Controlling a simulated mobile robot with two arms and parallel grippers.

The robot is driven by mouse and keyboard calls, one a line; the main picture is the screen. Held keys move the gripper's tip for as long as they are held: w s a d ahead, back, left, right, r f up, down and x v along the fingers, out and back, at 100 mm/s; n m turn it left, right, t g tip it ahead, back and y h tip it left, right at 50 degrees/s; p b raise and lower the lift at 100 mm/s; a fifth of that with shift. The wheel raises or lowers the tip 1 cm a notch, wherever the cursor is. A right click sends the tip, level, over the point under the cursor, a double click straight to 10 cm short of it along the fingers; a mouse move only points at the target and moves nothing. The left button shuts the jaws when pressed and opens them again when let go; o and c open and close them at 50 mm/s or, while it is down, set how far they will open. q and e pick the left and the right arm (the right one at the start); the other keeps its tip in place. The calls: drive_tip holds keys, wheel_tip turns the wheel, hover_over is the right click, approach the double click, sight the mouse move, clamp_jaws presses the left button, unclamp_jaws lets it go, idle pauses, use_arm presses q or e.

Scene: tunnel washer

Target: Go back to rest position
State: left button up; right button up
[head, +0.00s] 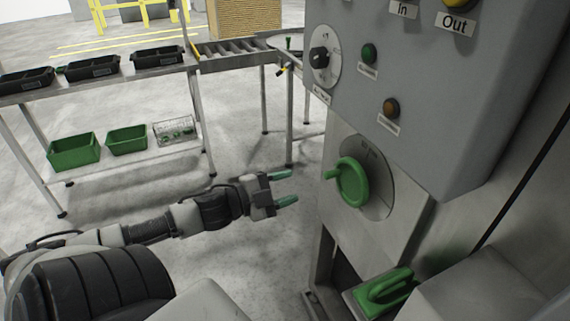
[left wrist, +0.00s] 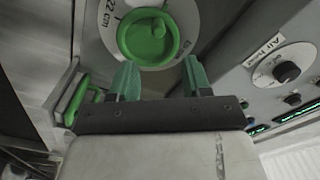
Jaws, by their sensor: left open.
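My left gripper (head: 286,188) reaches in from the left in the head view. Its two green fingers are spread and nothing is between them. It is apart from the washer's green round handle (head: 352,182), which sits on a round dial plate to its right. In the left wrist view the open fingers (left wrist: 160,80) show below the same green handle (left wrist: 145,36), with a gap between. My right gripper is not seen in either view.
The grey control panel (head: 430,90) with knobs and buttons fills the right side. A green lever (head: 385,290) is low at right. A table with black trays (head: 93,67) and green bins (head: 73,151) stands at left. The floor between is clear.

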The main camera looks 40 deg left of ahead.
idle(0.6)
use_arm(q)
drive_tip(key=s+a+f+n+g+y, duration=0.1)
drive_tip(key=a+f+n+y, duration=0.3)
drive_tip(key=f, duration=0.6)
drive_tip(key=s+a+f+n+g+y, duration=0.1)
drive_tip(key=s+a+f+n+y, duration=0.15)
drive_tip(key=a+f, duration=0.45)
drive_tip(key=s+d+f+n+g+y, duration=0.15)
drive_tip(key=s+f, duration=0.25)
drive_tip(key=f, duration=0.6)
drive_tip(key=s+d+f+n+g+y, duration=0.1)
drive_tip(key=s+d+f+n+g, duration=0.2)
drive_tip(key=f, duration=0.7)
drive_tip(key=s+d+f+n+g+h, duration=0.1)
drive_tip(key=s+d+f+g, duration=0.3)
drive_tip(key=s+d+f, duration=0.6)
drive_tip(key=s+d+f+n+g+h, duration=0.1)
drive_tip(key=s+d+f+g, duration=0.4)
drive_tip(key=s+d+f, duration=0.5)
drive_tip(key=s, duration=0.5)
drive_tip(key=shift+d+f, duration=0.15)
drive_tip(key=shift+d, duration=0.05)
